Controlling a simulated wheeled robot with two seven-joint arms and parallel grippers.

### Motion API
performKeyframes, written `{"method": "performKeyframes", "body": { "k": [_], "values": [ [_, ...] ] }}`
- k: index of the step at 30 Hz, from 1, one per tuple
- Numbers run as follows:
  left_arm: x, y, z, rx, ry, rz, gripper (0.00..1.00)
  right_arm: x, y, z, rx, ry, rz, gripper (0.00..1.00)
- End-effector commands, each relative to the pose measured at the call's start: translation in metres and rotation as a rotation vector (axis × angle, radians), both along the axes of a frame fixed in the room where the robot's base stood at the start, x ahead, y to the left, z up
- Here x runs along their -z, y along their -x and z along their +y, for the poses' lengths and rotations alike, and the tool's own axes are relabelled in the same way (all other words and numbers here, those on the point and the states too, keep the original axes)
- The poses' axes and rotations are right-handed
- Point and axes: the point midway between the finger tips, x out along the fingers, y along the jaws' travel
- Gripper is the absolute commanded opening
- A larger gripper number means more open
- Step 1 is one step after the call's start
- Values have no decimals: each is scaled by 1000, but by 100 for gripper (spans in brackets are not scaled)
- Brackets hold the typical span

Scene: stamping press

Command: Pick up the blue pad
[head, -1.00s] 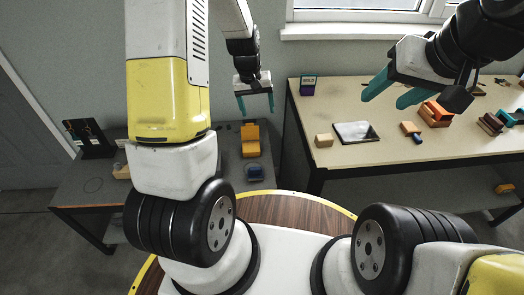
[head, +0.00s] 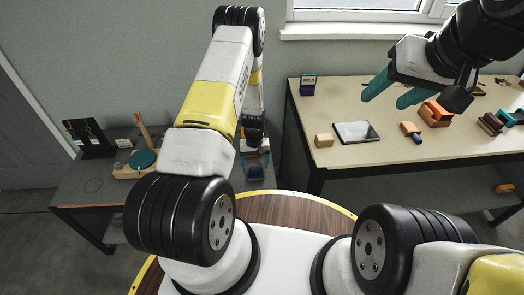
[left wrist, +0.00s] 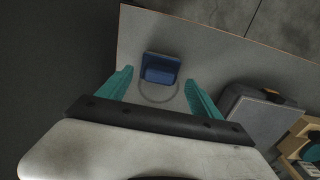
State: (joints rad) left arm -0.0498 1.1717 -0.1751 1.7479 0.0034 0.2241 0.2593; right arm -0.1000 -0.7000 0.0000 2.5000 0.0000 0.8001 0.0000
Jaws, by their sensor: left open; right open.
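The blue pad (head: 255,174) lies on the low grey table at the left, partly framed by my left gripper. In the left wrist view the blue pad (left wrist: 160,69) is a dark blue block with a raised middle, beside a thin drawn ring on the tabletop. My left gripper (head: 256,163) is open above it and points down. In the left wrist view its teal fingers (left wrist: 159,78) stand on either side of the pad with a gap to each side; nothing is held. My right gripper (head: 396,92) is open and empty above the beige table.
On the grey table (head: 75,193) stand a dark rack (head: 90,139) and a teal disc (head: 143,159) by a wooden stick. In the left wrist view a dark box (left wrist: 262,116) sits close right of the fingers. The beige table (head: 360,92) holds a tablet (head: 356,132) and blocks.

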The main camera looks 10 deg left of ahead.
Motion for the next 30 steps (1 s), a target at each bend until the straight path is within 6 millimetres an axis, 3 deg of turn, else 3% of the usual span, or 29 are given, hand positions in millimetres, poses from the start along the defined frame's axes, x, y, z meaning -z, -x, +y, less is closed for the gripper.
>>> {"method": "performKeyframes", "body": {
  "k": [6, 14, 24, 26, 30],
  "values": [
    [29, 0, 0, 1, 0, 1, 75, 0, 0, 0, 0, 0, 0, 54],
    [31, 0, 0, 1, 1, 0, 75, 0, 0, 0, 0, 0, 0, 54],
    [31, 0, 0, 1, 1, 0, 10, 0, 0, 0, 0, 0, 0, 54],
    [31, 0, 0, 1, 1, 0, 2, 0, 0, 0, 0, 0, 0, 54],
    [31, 0, 0, 1, 1, 0, 2, 0, 0, 0, 0, 0, 0, 54]
  ]
}}
